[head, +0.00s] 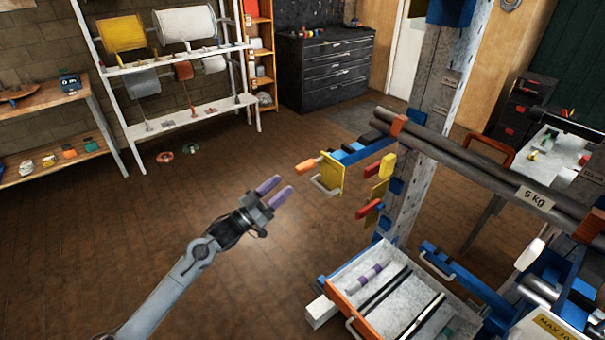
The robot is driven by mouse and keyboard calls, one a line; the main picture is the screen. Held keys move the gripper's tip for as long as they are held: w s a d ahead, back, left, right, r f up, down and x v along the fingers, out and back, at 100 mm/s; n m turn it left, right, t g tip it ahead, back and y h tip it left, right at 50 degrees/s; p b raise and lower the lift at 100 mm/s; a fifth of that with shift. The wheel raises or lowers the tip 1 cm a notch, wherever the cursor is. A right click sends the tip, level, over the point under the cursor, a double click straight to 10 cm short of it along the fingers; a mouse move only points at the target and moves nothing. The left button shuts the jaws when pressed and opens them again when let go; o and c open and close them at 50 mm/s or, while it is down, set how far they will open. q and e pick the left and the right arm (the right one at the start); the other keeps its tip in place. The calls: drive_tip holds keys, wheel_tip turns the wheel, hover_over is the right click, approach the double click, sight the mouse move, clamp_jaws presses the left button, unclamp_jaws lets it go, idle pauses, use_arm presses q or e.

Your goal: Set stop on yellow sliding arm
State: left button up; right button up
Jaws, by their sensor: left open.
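My left gripper (276,190) has two purple-tipped fingers. They are apart with nothing between them, over the floor left of the mast (425,125). A blue arm (362,151) sticks out left from the mast, with an orange tip (306,168) and a yellow plate (330,177) near its end. A grey handle hangs by the plate. My left gripper is to the left of the plate and apart from it. Smaller yellow and red pieces (387,166) sit on the mast side below. I cannot tell which piece is the stop. My right gripper is not in view.
A grey tray (345,275) with an orange front edge holds rods below the arm. A dark bar labelled 5 kg (480,170) crosses the mast to the right. White shelving (180,120) stands at the back left. The floor around my left gripper is clear.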

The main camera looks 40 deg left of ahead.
sight(306, 163)
use_arm(q)
drive_tip(key=x, duration=1)
drive_tip(key=shift+w+r+b, duration=0.15)
drive_tip(key=shift+w+b, duration=0.15)
drive_tip(key=shift+w, duration=0.05)
clamp_jaws()
